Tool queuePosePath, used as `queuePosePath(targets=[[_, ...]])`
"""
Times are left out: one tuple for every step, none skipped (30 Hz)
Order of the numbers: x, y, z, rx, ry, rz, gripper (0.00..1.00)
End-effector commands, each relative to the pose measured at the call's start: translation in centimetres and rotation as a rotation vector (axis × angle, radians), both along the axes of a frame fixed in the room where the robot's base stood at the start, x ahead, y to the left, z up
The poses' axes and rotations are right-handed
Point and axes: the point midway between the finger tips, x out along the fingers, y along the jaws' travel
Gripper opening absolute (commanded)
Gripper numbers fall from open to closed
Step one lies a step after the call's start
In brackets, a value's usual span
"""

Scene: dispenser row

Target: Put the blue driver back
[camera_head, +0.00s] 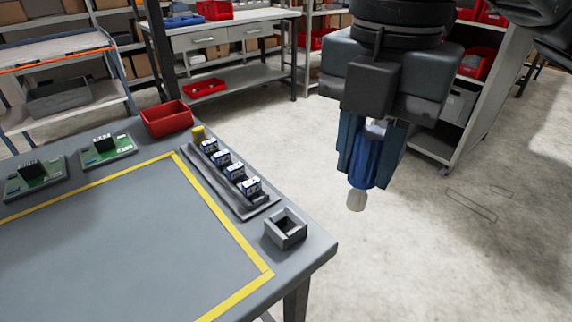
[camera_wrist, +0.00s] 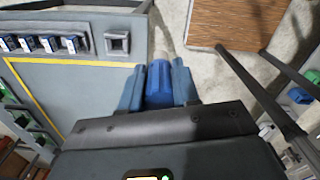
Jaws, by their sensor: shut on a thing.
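My gripper (camera_head: 371,150) is shut on the blue driver (camera_head: 366,163), which points down with its pale tip lowest. In the head view they hang over the floor, to the right of the table's corner and clear of the table. The driver also shows between the fingers in the wrist view (camera_wrist: 159,84). A small grey square holder (camera_head: 286,229) with a dark opening stands empty at the table's near right corner. It also shows in the wrist view (camera_wrist: 117,42), to the left of the driver.
The grey table (camera_head: 120,240) has a yellow-taped area. A rack (camera_head: 228,178) with several blue-and-white units stands beside the holder. A red bin (camera_head: 167,118) and two green boards on trays sit farther back. A shelf unit (camera_head: 478,95) stands behind my gripper.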

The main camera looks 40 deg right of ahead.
Motion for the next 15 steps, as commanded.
queuePosePath(targets=[[0.0, 0.1, 0.7, 0.002, 0.003, 0.003, 0.0], [0.0, 0.2, 0.6, 0.001, 0.003, 0.004, 0.0], [0.2, 0.3, 0.4, 0.001, 0.002, 0.006, 0.0], [1.1, 0.5, -0.6, 0.002, 0.005, 0.004, 0.0], [1.7, 0.7, -1.0, 0.002, 0.005, 0.004, 0.0], [2.5, 1.0, -1.6, 0.001, 0.004, 0.005, 0.0], [3.2, 1.1, -2.2, 0.0, 0.002, 0.004, 0.0], [3.8, 1.3, -2.7, 0.0, 0.003, 0.003, 0.0], [4.6, 1.5, -3.2, -0.001, 0.002, 0.004, 0.0], [5.2, 1.7, -3.5, -0.001, 0.002, 0.004, 0.0], [5.8, 1.8, -3.9, -0.001, 0.002, 0.002, 0.0], [6.5, 2.0, -4.3, -0.001, 0.002, 0.004, 0.0], [7.0, 2.1, -4.6, -0.001, 0.002, 0.004, 0.0], [7.4, 2.3, -4.9, -0.001, 0.001, 0.004, 0.0], [8.0, 2.4, -5.2, 0.0, 0.001, 0.003, 0.0]])
